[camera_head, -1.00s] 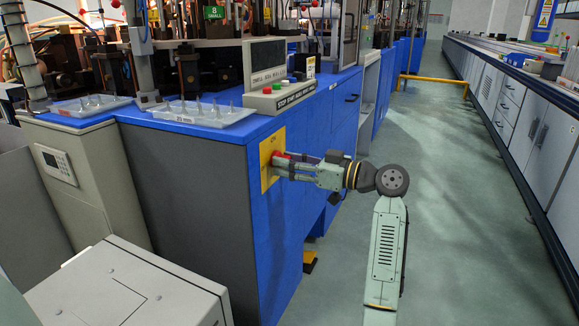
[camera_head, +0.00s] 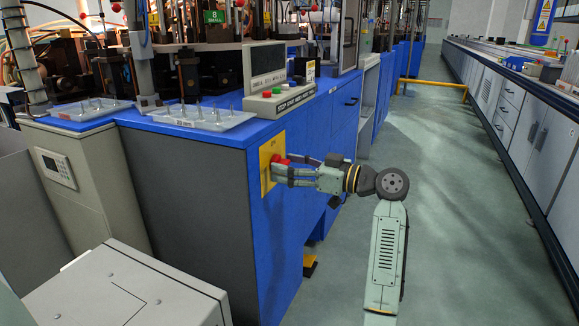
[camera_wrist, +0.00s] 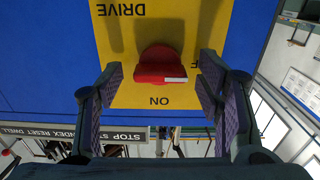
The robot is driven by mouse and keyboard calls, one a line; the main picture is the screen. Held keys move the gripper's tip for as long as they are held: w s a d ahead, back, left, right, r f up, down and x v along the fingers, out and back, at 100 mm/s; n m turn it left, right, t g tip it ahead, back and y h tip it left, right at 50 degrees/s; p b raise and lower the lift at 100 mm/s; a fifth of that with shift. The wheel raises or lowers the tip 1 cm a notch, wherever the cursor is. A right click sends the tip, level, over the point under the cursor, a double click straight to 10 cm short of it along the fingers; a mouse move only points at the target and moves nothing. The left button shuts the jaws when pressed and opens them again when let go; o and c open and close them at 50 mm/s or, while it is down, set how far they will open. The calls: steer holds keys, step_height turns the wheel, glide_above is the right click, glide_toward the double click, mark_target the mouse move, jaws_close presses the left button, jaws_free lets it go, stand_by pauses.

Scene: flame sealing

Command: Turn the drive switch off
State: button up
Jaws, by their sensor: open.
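The drive switch is a red knob (camera_wrist: 160,62) on a yellow plate (camera_wrist: 130,75) marked DRIVE, upside down in the wrist view. A white mark shows at the knob's lower right in that view. The ON label sits below it; another label is mostly hidden by the right finger. My gripper (camera_wrist: 161,72) is open, one finger on each side of the knob, with visible gaps in this view. In the head view my gripper (camera_head: 285,170) is at the yellow plate (camera_head: 266,172) on the blue cabinet's end, and the red knob (camera_head: 280,160) is partly hidden.
A control box (camera_head: 280,96) with coloured buttons stands on the blue cabinet (camera_head: 210,175) above the plate. White trays (camera_head: 203,116) lie to its left. A grey cabinet (camera_head: 120,290) stands front left. The floor (camera_head: 455,210) on the right is clear up to a long bench.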

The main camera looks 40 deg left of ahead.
steer(key=v, duration=1.2)
